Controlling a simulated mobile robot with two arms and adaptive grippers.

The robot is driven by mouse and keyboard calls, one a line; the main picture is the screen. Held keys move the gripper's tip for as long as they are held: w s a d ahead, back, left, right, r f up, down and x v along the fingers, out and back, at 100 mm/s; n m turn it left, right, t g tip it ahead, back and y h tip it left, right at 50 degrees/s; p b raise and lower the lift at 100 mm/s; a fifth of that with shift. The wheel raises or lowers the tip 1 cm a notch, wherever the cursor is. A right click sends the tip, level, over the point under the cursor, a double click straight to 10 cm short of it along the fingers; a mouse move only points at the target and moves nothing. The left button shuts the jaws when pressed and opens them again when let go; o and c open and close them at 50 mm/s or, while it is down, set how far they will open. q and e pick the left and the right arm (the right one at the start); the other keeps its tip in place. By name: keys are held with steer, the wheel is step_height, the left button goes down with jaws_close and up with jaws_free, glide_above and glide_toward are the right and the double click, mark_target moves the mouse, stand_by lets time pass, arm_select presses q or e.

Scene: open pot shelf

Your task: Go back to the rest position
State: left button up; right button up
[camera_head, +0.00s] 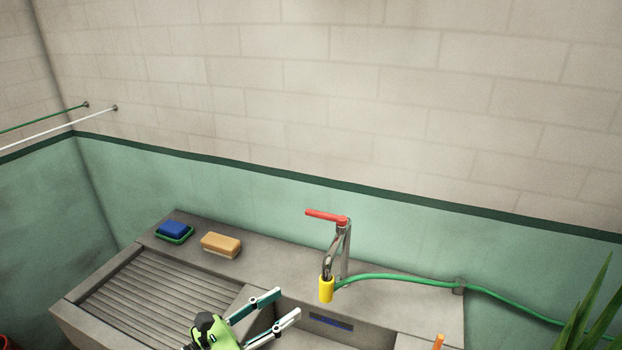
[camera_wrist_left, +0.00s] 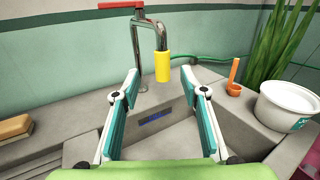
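My left gripper (camera_head: 277,309) is over the sink near the bottom of the head view, pointing towards the right. It is open with nothing between its fingers. In the left wrist view the gripper (camera_wrist_left: 160,85) shows its two teal-padded fingers spread apart, with the grey sink basin beyond them. The tap (camera_head: 341,250) with a red lever and a yellow nozzle stands behind the gripper, apart from it. My right gripper shows in neither view.
A ribbed drainboard (camera_head: 150,293) lies left of the basin. A blue block (camera_head: 173,228) in a green dish and a tan brush (camera_head: 221,245) sit on the back ledge. A green hose (camera_head: 400,277) runs right. A white pot (camera_wrist_left: 287,105) and an orange ladle (camera_wrist_left: 234,80) stand at right.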

arm_select(q)
steer(key=s+a+f+n+y, duration=0.2)
steer(key=a+f+n+y, duration=0.3)
steer(key=n, duration=0.9)
steer(key=s+a+f+n+y, duration=0.3)
steer(key=a+n+y, duration=0.35)
steer(key=n, duration=0.85)
steer(key=s+f+n+g+y, duration=0.1)
steer(key=s+f+n+g, duration=0.25)
steer(key=s+n, duration=0.5)
steer(key=s+f+n+g+y, duration=0.1)
steer(key=s+f+n+g, duration=0.3)
steer(key=s, duration=0.8)
step_height(320, 180, down, 28)
steer(key=s+r+n+g+b, duration=0.1)
steer(key=s+g, duration=0.1)
steer(key=g, duration=0.1)
steer(key=s+a+f+b, duration=0.1)
steer(key=s+a+f, duration=0.1)
steer(key=s+f, duration=1.5)
steer(key=shift+a+f+g, duration=0.15)
steer(key=shift+f+g, duration=0.05)
steer(key=shift+g, duration=0.15)
